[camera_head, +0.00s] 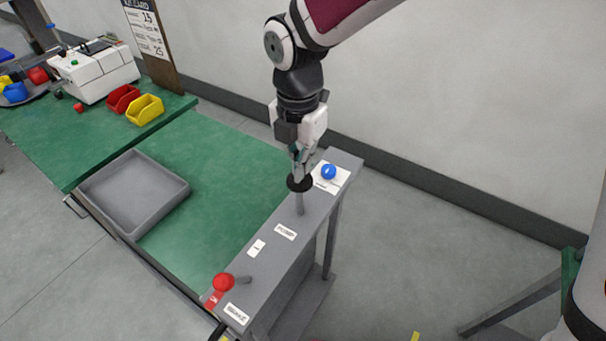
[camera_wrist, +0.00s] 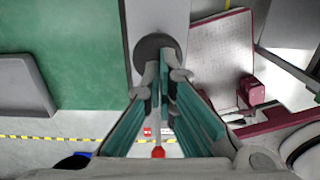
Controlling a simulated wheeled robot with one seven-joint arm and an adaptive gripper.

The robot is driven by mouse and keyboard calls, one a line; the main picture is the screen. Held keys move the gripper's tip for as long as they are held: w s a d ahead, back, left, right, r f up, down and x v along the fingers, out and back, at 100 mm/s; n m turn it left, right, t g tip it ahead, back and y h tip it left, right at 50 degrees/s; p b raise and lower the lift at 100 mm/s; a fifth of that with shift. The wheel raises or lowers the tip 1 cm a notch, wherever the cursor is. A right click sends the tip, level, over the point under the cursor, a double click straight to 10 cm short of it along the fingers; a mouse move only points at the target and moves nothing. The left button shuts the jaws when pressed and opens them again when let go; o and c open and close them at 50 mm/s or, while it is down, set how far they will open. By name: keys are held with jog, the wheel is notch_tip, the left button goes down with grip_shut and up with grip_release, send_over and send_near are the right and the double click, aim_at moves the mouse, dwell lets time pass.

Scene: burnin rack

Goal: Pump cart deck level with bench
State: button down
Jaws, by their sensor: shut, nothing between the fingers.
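The cart deck (camera_head: 220,160) is a green surface butting up to the green bench (camera_head: 35,130) at the left; I cannot tell whether their heights match. A grey panel (camera_head: 262,262) along the cart's right side carries an upright post with a round black pump knob (camera_head: 299,183). My gripper (camera_head: 302,170) points down with its fingers closed and empty, right at the black knob; contact is unclear. In the wrist view the black knob (camera_wrist: 150,46) shows just beyond the fingertips. A red-knobbed lever (camera_head: 223,282) and a blue button (camera_head: 328,171) sit at opposite ends of the panel.
A grey tray (camera_head: 138,232) lies at the deck's near-left corner. The bench holds a white machine (camera_head: 95,75), red (camera_head: 122,99) and yellow bins (camera_head: 145,111) and a sign board (camera_head: 150,40). A wall stands behind.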

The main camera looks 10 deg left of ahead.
notch_tip(320, 180, up, 6)
jog(key=shift+r+b, duration=0.25)
jog(key=shift+b, duration=0.15)
dwell(0.9)
